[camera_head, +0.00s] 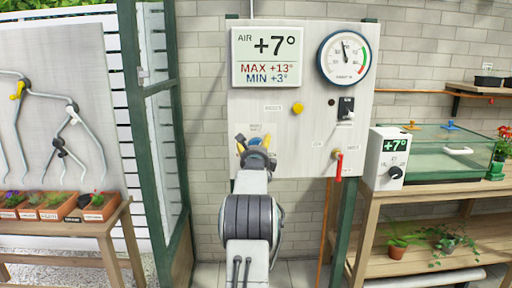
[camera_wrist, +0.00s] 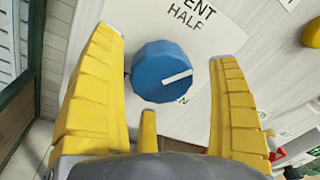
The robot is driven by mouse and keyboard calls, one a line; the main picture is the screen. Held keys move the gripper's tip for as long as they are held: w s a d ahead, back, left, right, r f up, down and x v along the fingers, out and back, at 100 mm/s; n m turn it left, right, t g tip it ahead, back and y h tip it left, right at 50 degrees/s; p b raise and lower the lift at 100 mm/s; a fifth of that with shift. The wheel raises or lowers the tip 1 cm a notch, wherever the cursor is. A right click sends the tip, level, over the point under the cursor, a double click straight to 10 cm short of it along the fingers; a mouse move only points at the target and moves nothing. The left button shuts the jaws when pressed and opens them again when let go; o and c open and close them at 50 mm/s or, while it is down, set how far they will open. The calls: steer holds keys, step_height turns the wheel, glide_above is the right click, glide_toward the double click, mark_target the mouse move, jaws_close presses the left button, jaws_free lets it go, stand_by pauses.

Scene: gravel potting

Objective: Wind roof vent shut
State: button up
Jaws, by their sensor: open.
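A round blue knob (camera_wrist: 160,72) with a white pointer line sits on the pale panel in the wrist view. The pointer aims right and slightly up, between the printed HALF above and a partly hidden word ending in N below. My gripper (camera_wrist: 165,50) is open, its yellow fingers on either side of the knob with visible gaps. In the head view my gripper (camera_head: 254,145) is at the panel's lower left and covers most of the knob. The roof vent itself cannot be made out.
The panel (camera_head: 320,120) also carries a yellow button (camera_head: 297,108), a dark switch (camera_head: 346,108), a red-handled valve (camera_head: 339,165) and a round gauge (camera_head: 345,57). A thermostat box (camera_head: 388,158) and glass case (camera_head: 440,150) stand right; a bench with pots (camera_head: 75,222) stands left.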

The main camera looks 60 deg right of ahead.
steer(key=shift+w+d, duration=0.3)
steer(key=shift+d, duration=0.25)
steer(key=c, duration=1.2)
steer(key=shift+n, duration=0.3)
steer(key=n+b, duration=0.3)
steer(key=shift+f+n, duration=0.15)
steer(key=shift+n, duration=0.25)
steer(key=shift+n+b, duration=0.5)
steer(key=shift+n, duration=0.3)
steer(key=shift+w, duration=0.1)
